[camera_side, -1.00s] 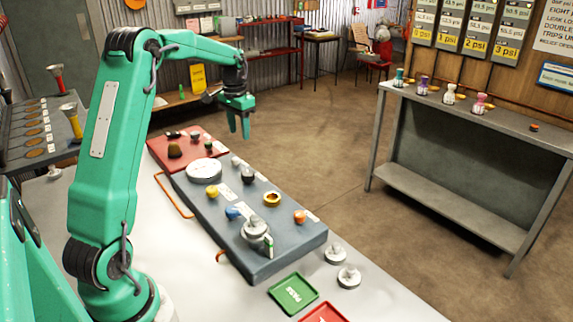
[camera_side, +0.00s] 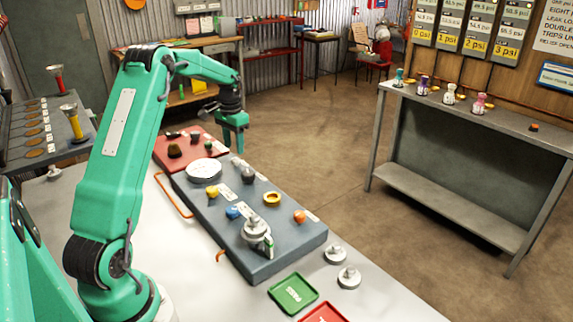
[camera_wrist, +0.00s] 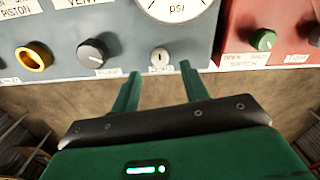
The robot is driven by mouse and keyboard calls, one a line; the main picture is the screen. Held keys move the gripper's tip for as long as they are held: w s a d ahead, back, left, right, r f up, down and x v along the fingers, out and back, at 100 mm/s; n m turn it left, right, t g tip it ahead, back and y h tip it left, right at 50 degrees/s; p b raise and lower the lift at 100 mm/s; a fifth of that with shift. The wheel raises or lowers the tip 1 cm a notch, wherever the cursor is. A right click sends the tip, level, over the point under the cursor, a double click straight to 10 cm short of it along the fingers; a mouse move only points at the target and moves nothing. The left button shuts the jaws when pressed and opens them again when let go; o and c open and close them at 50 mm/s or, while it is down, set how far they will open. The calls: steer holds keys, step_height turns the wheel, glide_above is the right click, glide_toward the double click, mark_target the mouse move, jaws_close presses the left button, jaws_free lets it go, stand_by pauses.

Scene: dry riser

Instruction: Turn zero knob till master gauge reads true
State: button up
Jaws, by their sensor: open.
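The master gauge, a white dial marked PSI, (camera_wrist: 176,10) is cut off at the top of the wrist view; its needle and reading cannot be made out. It shows as a white disc (camera_side: 203,170) on the panel in the side view. A small silver knob with a dark slot (camera_wrist: 160,57), likely the zero knob, sits just below the dial; its label is too small to read surely. My gripper (camera_wrist: 160,68) is open, its fingertips to either side of this knob and just short of it in the picture. In the side view my gripper (camera_side: 231,150) is above the panel's far edge.
A dark grey knob (camera_wrist: 91,51) and a yellow ring (camera_wrist: 33,56) lie left of the silver knob. A red panel with a green knob (camera_wrist: 263,40) is to the right. Green (camera_side: 293,293) and red (camera_side: 327,313) trays lie at the bench front.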

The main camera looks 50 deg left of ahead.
mark_target(235, 159)
steer(key=shift+f, duration=2.3)
jaws_close()
